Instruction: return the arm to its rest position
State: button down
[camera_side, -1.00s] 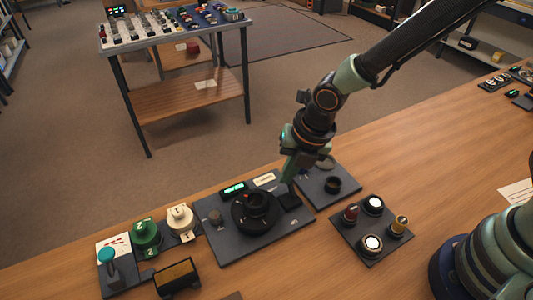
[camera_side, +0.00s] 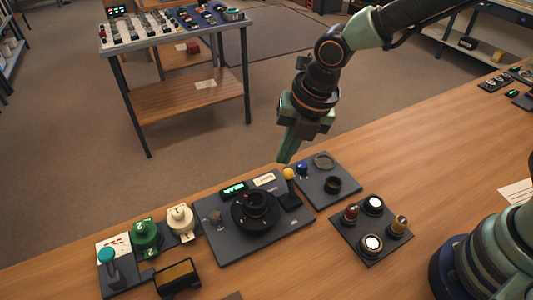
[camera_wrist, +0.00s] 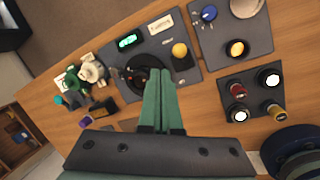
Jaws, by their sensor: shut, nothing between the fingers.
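My gripper (camera_side: 287,160) is shut and empty, with its green fingers together and pointing down. In the side view it hangs above the back edge of the bench, behind the yellow-knobbed lever (camera_side: 289,174). The fingers touch nothing that I can see. My arm reaches in from the upper right.
A plate with a blue knob (camera_side: 302,168) and a dark ring (camera_side: 333,184) lies to the right. A plate with several small knobs (camera_side: 372,244) is nearer. Green (camera_side: 146,236) and cream (camera_side: 181,221) parts stand left. Bare bench (camera_side: 440,150) lies right.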

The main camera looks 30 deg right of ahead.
jog(key=w+d+r+m, duration=0.2)
jog(key=d+r+m, duration=0.4)
jog(key=d+r, duration=0.1)
jog(key=s+d+r+m+t, duration=0.1)
jog(key=s+d+r+m, duration=0.1)
jog(key=s+d+m, duration=0.2)
jog(key=s+d+r+m+t+h, duration=0.1)
jog(key=s+d+r+m+t, duration=0.1)
jog(key=d+m, duration=0.9)
jog(key=s+m, duration=0.1)
jog(key=m, duration=0.8)
jog(key=shift+s+r+h, duration=0.15)
jog(key=shift+s+h, duration=0.15)
jog(key=shift+s, duration=0.05)
